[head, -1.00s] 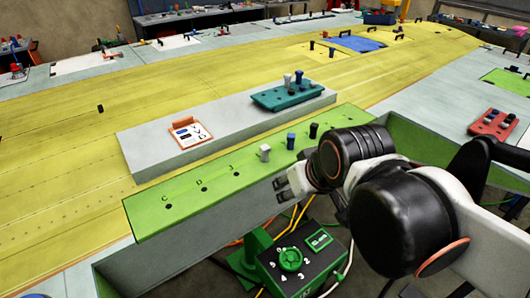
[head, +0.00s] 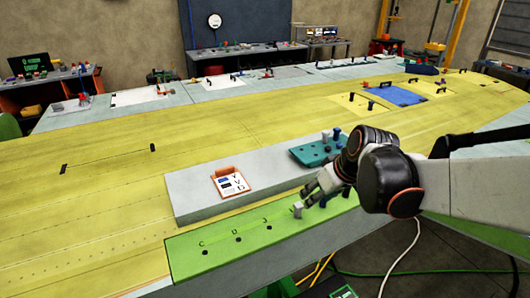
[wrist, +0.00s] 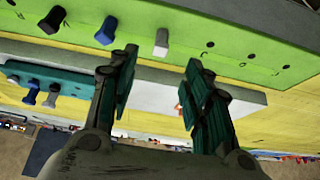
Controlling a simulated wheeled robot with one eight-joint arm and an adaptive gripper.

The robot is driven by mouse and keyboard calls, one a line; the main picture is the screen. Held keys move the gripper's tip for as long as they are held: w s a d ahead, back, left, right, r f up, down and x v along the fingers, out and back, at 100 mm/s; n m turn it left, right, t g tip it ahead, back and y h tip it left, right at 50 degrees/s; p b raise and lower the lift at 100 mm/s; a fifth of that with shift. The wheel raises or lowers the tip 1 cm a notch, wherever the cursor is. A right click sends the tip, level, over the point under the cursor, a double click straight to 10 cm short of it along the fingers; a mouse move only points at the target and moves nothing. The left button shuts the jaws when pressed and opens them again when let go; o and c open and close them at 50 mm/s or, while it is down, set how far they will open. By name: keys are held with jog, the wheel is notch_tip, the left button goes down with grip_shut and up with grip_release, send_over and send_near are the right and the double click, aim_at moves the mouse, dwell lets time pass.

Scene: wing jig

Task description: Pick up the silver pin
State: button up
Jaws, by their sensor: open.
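A silver pin (head: 298,210) stands upright in the green strip (head: 215,245), at the near end of a row of pins. It also shows in the wrist view (wrist: 161,42), on the green strip (wrist: 235,30), above the gap between the fingers. My gripper (head: 314,190) is over the strip, close to the silver pin in the head view. In the wrist view my gripper (wrist: 160,75) is open, with nothing between its two fingers. A blue pin (wrist: 106,30) and a black pin (wrist: 53,19) stand beside the silver one.
A teal block (head: 312,154) with other pins, one of them silver (head: 325,136), sits on the grey raised slab (head: 195,187) behind the strip. The strip has empty holes left of the silver pin. The yellow wing surface (head: 120,190) is largely clear.

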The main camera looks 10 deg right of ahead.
aim_at(299, 206)
jog(key=b+x, duration=0.2)
jog(key=x, duration=0.6)
jog(key=shift+w+a+f, duration=0.1)
jog(key=shift+a+f, duration=0.05)
jog(key=shift+f, duration=0.15)
jog(key=shift+w+a+r+b+x, duration=0.15)
jog(key=shift+b+x, duration=0.3)
jog(key=shift+x, duration=0.85)
jog(key=shift+w+a+r+b+x, duration=0.15)
jog(key=shift+b+x, duration=0.25)
jog(key=shift+x, duration=0.9)
jog(key=shift+d+f, duration=0.1)
grip_shut()
